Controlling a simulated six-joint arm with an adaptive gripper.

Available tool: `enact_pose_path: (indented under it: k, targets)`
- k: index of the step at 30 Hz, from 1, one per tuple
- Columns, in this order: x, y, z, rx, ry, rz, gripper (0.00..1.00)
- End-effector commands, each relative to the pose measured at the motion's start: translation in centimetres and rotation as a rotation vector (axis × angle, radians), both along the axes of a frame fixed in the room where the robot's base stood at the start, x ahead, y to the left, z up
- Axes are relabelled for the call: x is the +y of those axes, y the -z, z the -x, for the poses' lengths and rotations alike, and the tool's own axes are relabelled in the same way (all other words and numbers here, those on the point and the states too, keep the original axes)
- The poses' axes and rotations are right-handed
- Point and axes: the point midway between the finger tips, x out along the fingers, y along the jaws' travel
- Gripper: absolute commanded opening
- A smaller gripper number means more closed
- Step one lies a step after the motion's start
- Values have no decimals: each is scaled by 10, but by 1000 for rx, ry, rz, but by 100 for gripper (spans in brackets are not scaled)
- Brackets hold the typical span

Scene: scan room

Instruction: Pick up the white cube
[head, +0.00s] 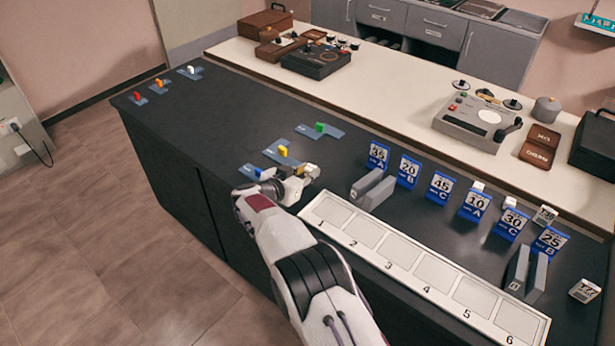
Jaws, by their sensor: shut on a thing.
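My gripper (304,172) is over the dark counter, just beyond the left end of the numbered strip. It is shut on a small pale thing (313,170), mostly hidden by the fingers; I cannot tell its full shape or whether it touches the counter. Small white blocks show elsewhere: one (478,187) at the top of the blue "10 A" card, one (510,202) at the "30" card. A white block with dark print (545,214) is by the "25" card, and another (585,290) lies at the right end.
The white strip (309,212) has squares numbered 1 to 6. Grey blocks (376,193) stand behind it, with several blue number cards (378,155) further back. Plates with yellow (283,151), green (320,127) and blue (257,172) pieces are near my gripper. The counter's left part is mostly clear.

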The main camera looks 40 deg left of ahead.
Motion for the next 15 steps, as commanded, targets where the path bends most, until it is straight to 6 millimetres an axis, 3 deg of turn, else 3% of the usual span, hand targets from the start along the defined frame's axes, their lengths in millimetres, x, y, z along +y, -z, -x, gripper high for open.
enact_pose_path:
  k: [9,15]
  targets:
    - [0,-46,0,-1,1,-2,6]
    - [0,-66,0,0,0,-1,6]
